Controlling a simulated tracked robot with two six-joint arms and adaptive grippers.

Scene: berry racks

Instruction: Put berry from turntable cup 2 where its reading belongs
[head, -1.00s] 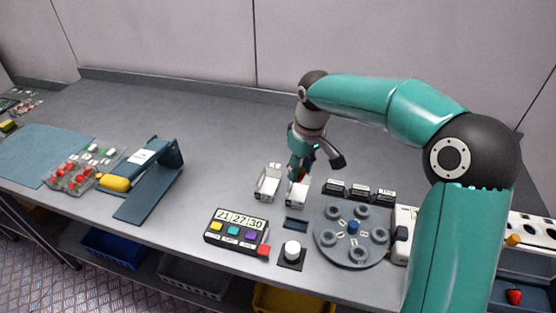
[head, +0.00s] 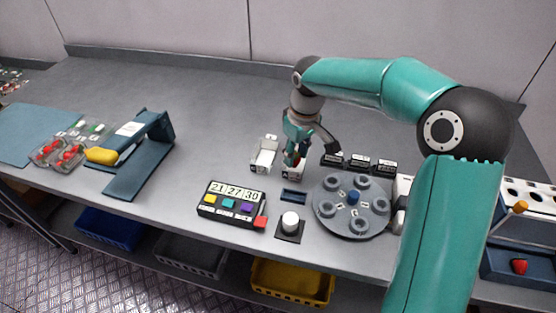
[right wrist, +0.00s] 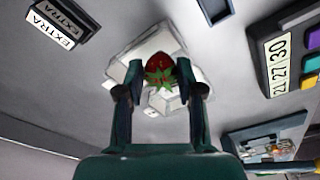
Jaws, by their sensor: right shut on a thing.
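A red berry with green leaves (right wrist: 160,70) is between the fingertips of my right gripper (right wrist: 160,92), which is shut on it. The berry is over a white open holder (right wrist: 125,68); I cannot tell if it touches. The grey turntable (head: 352,229) with several ring-shaped cups and a blue hub stands to the right. Its cups look empty; their numbers are too small to read. My left gripper is not in view.
A display box (head: 232,205) reads 21, 27, 30 above coloured buttons. A white knob (head: 290,221) stands beside it. Black labelled boxes (head: 359,162) stand behind the turntable. A blue press-like stand (head: 150,165) and clear punnets with red berries (head: 58,152) are at left. The back table is clear.

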